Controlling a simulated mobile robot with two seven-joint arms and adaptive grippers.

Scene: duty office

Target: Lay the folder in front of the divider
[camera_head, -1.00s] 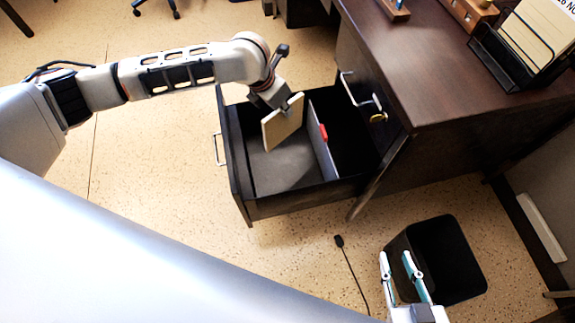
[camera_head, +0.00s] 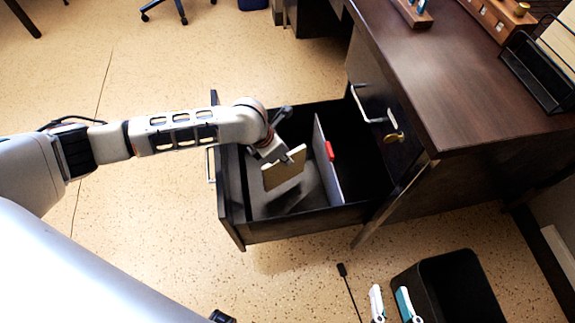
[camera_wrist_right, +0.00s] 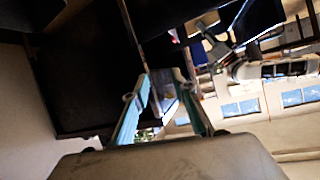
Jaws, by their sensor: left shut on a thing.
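The tan folder (camera_head: 284,169) is held tilted by my left gripper (camera_head: 284,157), which is shut on its upper edge. The folder hangs over the left compartment of the open drawer (camera_head: 310,221), and I cannot tell whether its lower edge touches the floor there. The divider (camera_head: 328,165) is a thin grey upright panel with a red tab (camera_head: 329,151). It stands to the right of the folder, apart from it. My right gripper (camera_head: 390,292) is low at the right, with its fingers apart and nothing between them; it also shows in the right wrist view (camera_wrist_right: 160,92).
The dark desk (camera_head: 455,75) stands to the right of the drawer, with a file holder (camera_head: 540,70) and wooden blocks on top. A black bin (camera_head: 450,285) stands near my right gripper. A cable lies on the speckled floor (camera_head: 300,270). The compartment behind the divider looks empty.

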